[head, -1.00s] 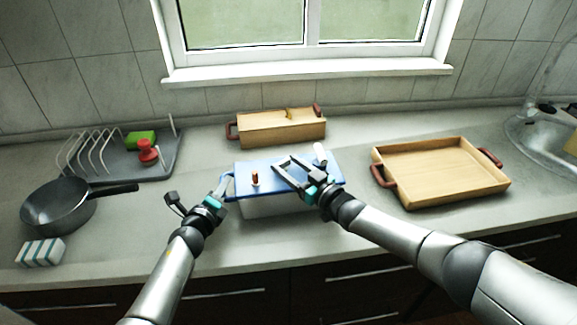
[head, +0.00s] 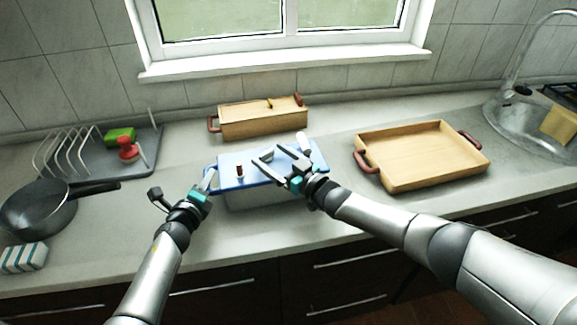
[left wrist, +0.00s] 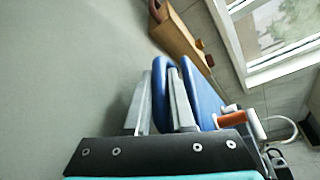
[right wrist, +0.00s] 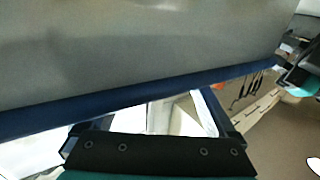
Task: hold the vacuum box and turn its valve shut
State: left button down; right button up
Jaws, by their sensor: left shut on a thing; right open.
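The vacuum box (head: 265,196) stands on the counter with a pale body and a blue lid. A red-brown knob (head: 240,170) stands on the lid's left part, and a white peg (head: 303,141) on its right part. I cannot tell for sure which is the valve. The knob also shows in the left wrist view (left wrist: 234,119). My left gripper (head: 210,180) is shut on the box's blue side handle (left wrist: 162,70). My right gripper (head: 268,157) is open over the lid, between knob and peg. In the right wrist view a white shape (right wrist: 160,115) lies between its fingers.
A wooden box (head: 262,122) stands behind the vacuum box, near the wall. A wooden tray (head: 425,178) lies to the right, with the sink (head: 535,130) beyond. A pan (head: 38,208), dish rack (head: 90,165) and striped sponge (head: 24,258) are at the left.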

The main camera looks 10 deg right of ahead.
aim_at(303, 137)
jog(key=v, duration=1.1)
jog(key=shift+s, duration=0.3)
jog(key=shift+d, duration=0.15)
